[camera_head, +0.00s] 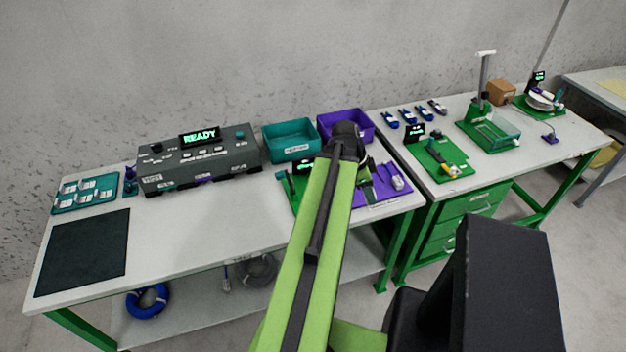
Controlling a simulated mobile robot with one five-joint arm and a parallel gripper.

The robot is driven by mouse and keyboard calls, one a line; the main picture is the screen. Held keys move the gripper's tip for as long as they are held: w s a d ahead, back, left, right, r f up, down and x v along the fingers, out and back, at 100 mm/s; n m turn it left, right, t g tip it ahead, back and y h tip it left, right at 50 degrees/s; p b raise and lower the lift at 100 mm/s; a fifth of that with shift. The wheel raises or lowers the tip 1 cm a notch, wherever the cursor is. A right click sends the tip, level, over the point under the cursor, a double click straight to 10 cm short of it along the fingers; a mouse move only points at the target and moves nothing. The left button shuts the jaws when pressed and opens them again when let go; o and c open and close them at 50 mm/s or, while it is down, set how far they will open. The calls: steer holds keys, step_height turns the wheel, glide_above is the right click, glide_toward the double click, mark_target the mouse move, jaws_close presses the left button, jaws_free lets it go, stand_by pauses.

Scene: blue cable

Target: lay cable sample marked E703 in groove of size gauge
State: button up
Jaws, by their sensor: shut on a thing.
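My green arm reaches up the middle of the view to a black joint. Beyond it, my gripper (368,190) shows only in part over the right end of the near workbench, by the purple mat (392,200). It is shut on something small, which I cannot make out. Several small blue-and-white pieces (408,117) lie in a row on the right bench; they may be cable samples. Several white-labelled pieces stand on a teal tray (55,207) at the far left. No E703 mark is readable. I cannot tell which fixture is the size gauge; my arm hides part of the bench.
A grey device reading READY (215,153) stands at the back of the near bench (180,235), beside a teal bin (290,141) and a purple bin (360,118). Green fixtures (440,158) stand on the right bench. A dark mat (82,252) lies front left. The bench's front middle is clear.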

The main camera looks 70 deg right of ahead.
steer(key=w+d+f+n+h+b, duration=0.1)
steer(key=w+f+n, duration=0.15)
steer(key=w, duration=1.55)
steer(key=shift+n+t, duration=0.25)
steer(key=shift+t, duration=0.05)
step_height(320, 180, down, 5)
steer(key=b, duration=0.6)
steer(key=shift+w+f, duration=0.1)
steer(key=shift+w, duration=0.05)
steer(key=shift+w, duration=0.1)
steer(key=shift+f+b, duration=1.45)
steer(key=shift+b, duration=0.2)
steer(key=o, duration=1.5)
